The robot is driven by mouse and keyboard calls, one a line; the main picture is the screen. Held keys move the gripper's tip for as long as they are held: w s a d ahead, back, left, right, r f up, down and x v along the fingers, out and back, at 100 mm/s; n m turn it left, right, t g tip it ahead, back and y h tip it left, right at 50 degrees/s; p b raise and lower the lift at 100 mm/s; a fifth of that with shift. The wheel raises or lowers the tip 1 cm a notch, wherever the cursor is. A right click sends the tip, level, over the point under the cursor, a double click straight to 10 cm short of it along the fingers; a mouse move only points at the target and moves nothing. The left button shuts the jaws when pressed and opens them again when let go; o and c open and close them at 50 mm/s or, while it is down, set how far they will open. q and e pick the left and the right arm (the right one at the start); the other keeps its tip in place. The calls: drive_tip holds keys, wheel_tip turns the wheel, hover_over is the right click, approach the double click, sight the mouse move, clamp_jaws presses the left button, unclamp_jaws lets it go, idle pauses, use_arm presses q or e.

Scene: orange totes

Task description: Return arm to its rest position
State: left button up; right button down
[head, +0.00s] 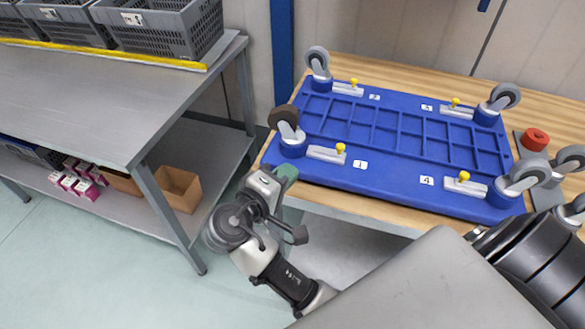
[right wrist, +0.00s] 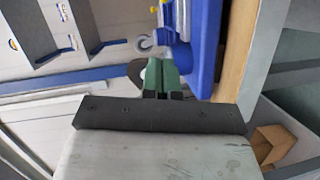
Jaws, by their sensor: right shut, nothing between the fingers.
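My right gripper (head: 284,176) has green fingertips and is off the front left corner of the blue dolly base (head: 340,178), by the wooden bench's edge. Its fingers are shut and empty. In the right wrist view the green fingers (right wrist: 162,80) are together, pointing toward the blue dolly (right wrist: 205,45) and a caster. I cannot tell whether they touch the dolly. My right arm's forearm runs down and right from the gripper in the head view. My left gripper is not in view.
The dolly lies wheels up on the wooden bench (head: 400,76), with casters and yellow-knobbed clamps at its corners. A red ring (head: 534,139) is at right. A grey metal table (head: 85,95) with grey crates (head: 165,25) stands left. A cardboard box (head: 180,188) sits on its lower shelf.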

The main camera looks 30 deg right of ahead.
idle(0.5)
drive_tip(key=s+d+f+g+y, duration=0.1)
drive_tip(key=s+f+y, duration=0.3)
drive_tip(key=f, duration=0.2)
drive_tip(key=s+d+f+y, duration=0.2)
drive_tip(key=s+f+y, duration=0.2)
drive_tip(key=f, duration=0.2)
drive_tip(key=s+a+f+m+g+y, duration=0.15)
drive_tip(key=s+a+y, duration=0.25)
drive_tip(key=s+y, duration=0.45)
wheel_tip(320, 180, down, 26)
drive_tip(key=s+g+h, duration=0.1)
drive_tip(key=s+g, duration=0.1)
drive_tip(key=s+d+f, duration=0.3)
drive_tip(key=s+f, duration=1.3)
drive_tip(key=shift+f+n+g, duration=0.3)
drive_tip(key=shift+n+g, duration=0.15)
